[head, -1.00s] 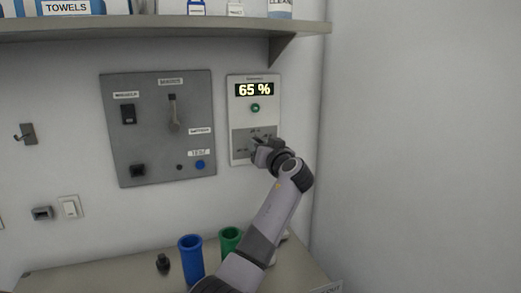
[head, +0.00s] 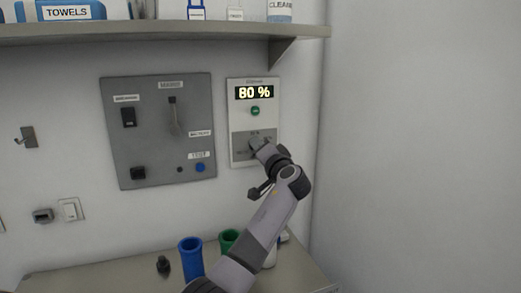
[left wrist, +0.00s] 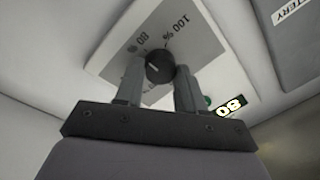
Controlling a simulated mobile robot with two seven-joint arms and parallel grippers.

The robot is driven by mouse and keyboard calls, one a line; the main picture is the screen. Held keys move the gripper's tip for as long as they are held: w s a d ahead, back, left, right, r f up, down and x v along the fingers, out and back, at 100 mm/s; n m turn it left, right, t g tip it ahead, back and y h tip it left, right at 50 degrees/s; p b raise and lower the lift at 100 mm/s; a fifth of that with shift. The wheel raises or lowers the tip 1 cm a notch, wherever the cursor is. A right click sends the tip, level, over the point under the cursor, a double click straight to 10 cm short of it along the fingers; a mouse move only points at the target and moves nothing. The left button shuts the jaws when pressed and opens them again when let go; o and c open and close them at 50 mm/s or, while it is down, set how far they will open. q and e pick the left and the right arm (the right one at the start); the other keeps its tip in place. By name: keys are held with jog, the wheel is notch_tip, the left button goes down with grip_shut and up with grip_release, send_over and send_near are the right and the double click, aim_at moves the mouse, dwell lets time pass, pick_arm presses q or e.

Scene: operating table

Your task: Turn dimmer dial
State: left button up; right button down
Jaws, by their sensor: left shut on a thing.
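The white dimmer panel (head: 243,95) is on the wall to the right of the grey switch panel, and its display (head: 254,92) reads 80 %. The round dark dial (left wrist: 159,67) sits on the panel's grey plate, with an 80 mark and a 100 % mark beside it in the left wrist view. My left gripper (left wrist: 159,75) is shut on the dial, one finger on each side. In the head view my left gripper (head: 256,146) covers the dial. My right gripper is not in view.
The grey panel (head: 150,155) with switches and a lever is to the left. A shelf (head: 150,32) with boxes and bottles juts out above. A blue cup (head: 190,258) and a green cup (head: 229,240) stand on the counter (head: 100,278) below. A wall closes the right side.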

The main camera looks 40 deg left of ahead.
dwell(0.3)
pick_arm(q)
jog(key=o, duration=1)
jog(key=shift+o, duration=0.2)
jog(key=shift+d, duration=0.15)
jog(key=b+v, duration=0.1)
jog(key=v, duration=0.6)
jog(key=shift+b, duration=0.4)
